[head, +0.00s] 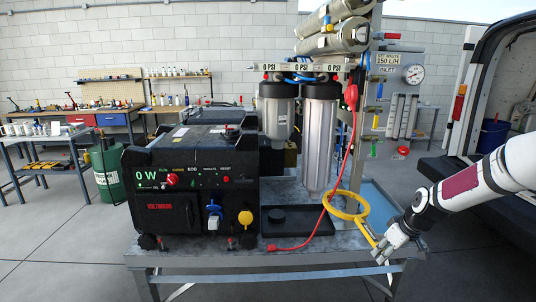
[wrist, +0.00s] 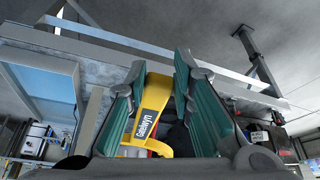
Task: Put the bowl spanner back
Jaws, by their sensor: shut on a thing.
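The bowl spanner (head: 368,230) is yellow, with a large ring at one end and a straight handle. In the head view its ring is tilted in the air, just right of and below the bottom of the right filter housing (head: 320,150). I cannot tell whether the ring touches the housing or the red cable beside it. My gripper (head: 381,246) is shut on the handle's lower right end, near the bench's right edge.
The metal bench (head: 200,257) carries a black power unit (head: 185,200) and a low black tray (head: 290,222). A red cable (head: 335,185) hangs past the housing to the bench. A blue-lined basin (head: 378,200) lies behind the spanner. A van (head: 505,90) stands open at right.

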